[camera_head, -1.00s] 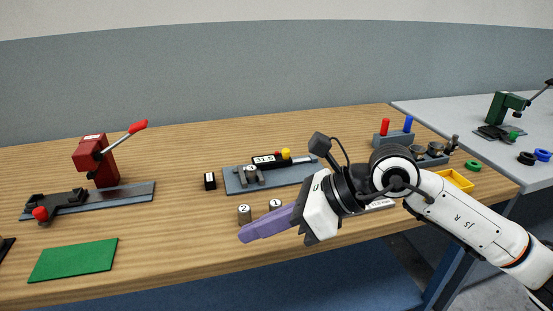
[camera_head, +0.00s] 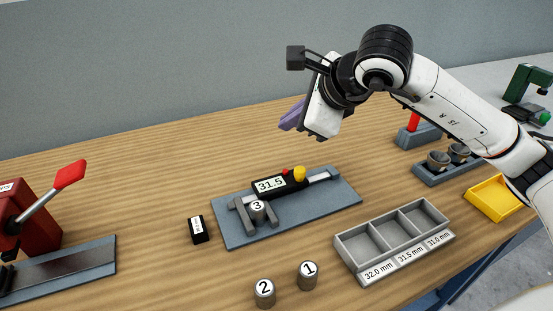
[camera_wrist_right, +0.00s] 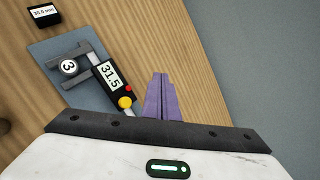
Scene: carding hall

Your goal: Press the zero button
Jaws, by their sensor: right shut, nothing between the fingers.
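A digital caliper (camera_head: 270,184) lies on a blue-grey plate (camera_head: 235,234). Its display reads 31.5, and a cylinder marked 3 (camera_head: 258,209) sits at its jaws. A larger yellow button (camera_head: 299,173) and a small red button (camera_head: 285,171) are at the display's right end; no label on either can be read. In the right wrist view the yellow button (camera_wrist_right: 125,102) is just left of my purple fingers. My right gripper (camera_head: 289,117) is shut and empty, raised behind the caliper and apart from it. It also shows in the wrist view (camera_wrist_right: 160,77). My left gripper is out of view.
A black block (camera_head: 198,230) stands left of the plate. Cylinders marked 2 (camera_head: 264,293) and 1 (camera_head: 308,275) stand in front. A grey tray (camera_head: 345,246) with three labelled compartments is front right. A red lever press (camera_head: 30,215) is at left.

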